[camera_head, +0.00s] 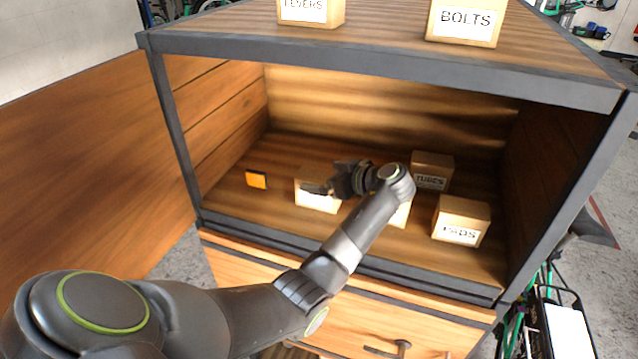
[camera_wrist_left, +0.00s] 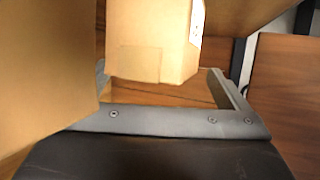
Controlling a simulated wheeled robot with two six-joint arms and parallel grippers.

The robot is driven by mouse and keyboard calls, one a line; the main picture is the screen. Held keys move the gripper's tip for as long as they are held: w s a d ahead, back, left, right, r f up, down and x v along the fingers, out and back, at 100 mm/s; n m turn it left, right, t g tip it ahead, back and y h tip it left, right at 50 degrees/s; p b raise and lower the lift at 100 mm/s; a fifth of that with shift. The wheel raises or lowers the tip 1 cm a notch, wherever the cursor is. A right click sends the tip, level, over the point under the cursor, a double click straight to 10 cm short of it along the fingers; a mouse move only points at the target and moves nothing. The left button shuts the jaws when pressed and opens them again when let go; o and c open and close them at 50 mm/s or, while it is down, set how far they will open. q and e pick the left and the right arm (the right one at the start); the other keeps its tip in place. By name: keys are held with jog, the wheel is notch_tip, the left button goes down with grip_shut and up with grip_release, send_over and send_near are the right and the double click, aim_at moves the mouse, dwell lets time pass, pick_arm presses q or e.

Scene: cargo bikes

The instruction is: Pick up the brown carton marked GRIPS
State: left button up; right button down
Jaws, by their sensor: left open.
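No label reading GRIPS is legible in either view. Another brown carton (camera_head: 402,214) is largely hidden behind my left forearm. My left gripper is open and reaches in from the left, at the first carton's upper right. In the wrist view, one carton (camera_wrist_left: 150,45) lies ahead, in line with the gap of my gripper (camera_wrist_left: 158,76); contact cannot be told. A second carton (camera_wrist_left: 45,65) fills the left side. My right gripper is not in view.
Cartons marked TUBES (camera_head: 433,168) and PADS (camera_head: 461,219) stand to the right on the shelf. A small orange box (camera_head: 256,179) is at the left. The dark cabinet frame (camera_head: 380,78) surrounds the opening. LEVERS (camera_head: 310,12) and BOLTS (camera_head: 465,22) cartons sit on top.

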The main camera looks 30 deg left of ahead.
pick_arm(q)
jog(key=c, duration=1.3)
jog(key=shift+f, duration=0.1)
